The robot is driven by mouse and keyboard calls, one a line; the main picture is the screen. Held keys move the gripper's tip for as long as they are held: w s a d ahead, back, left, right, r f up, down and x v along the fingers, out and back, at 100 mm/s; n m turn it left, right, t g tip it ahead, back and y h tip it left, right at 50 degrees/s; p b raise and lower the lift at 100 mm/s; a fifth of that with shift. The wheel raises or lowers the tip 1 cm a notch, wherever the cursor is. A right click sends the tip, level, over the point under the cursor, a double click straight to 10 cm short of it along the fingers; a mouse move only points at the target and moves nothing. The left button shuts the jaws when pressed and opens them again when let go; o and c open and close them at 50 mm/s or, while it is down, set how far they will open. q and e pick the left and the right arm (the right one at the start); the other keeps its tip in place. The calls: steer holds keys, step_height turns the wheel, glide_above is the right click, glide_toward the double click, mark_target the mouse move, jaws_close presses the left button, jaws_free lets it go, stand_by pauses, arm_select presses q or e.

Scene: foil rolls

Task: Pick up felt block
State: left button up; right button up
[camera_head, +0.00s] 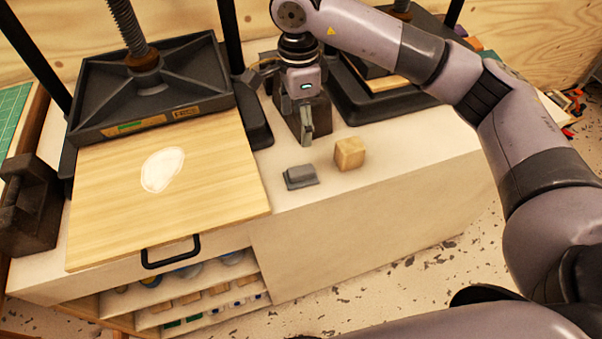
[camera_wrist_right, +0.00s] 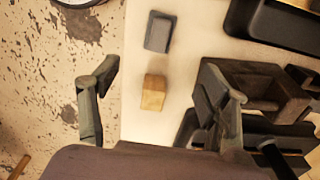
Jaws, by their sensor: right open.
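A small grey block (camera_head: 300,177), which looks like the felt block, lies on the pale cabinet top near its front edge. It also shows in the right wrist view (camera_wrist_right: 159,32), near the top. My right gripper (camera_head: 307,126) points down above the cabinet top, behind the grey block and a wooden cube. In the right wrist view its two fingers (camera_wrist_right: 164,80) are spread wide with nothing between them touching. The grey block lies beyond the fingertips there. My left gripper is not in view.
The wooden cube (camera_head: 350,153) sits right of the grey block, close to it. A dark box (camera_head: 317,112) stands behind my right gripper. A black screw press (camera_head: 150,85) with a wooden board (camera_head: 220,185) is at left, and another press (camera_head: 385,110) behind right.

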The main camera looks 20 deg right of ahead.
steer(key=p, duration=0.4)
glide_toward(301, 169)
steer(key=f, duration=0.5)
steer(key=shift+s+a, duration=0.15)
steer(key=shift+a, duration=0.1)
steer(key=f+p, duration=0.1)
steer(key=f, duration=0.1)
steer(key=f+p, duration=0.1)
steer(key=f, duration=0.1)
steer(key=shift+d+f+p, duration=0.2)
steer(key=shift+f+p, duration=0.1)
steer(key=shift+f, duration=0.45)
steer(key=c, duration=1.2)
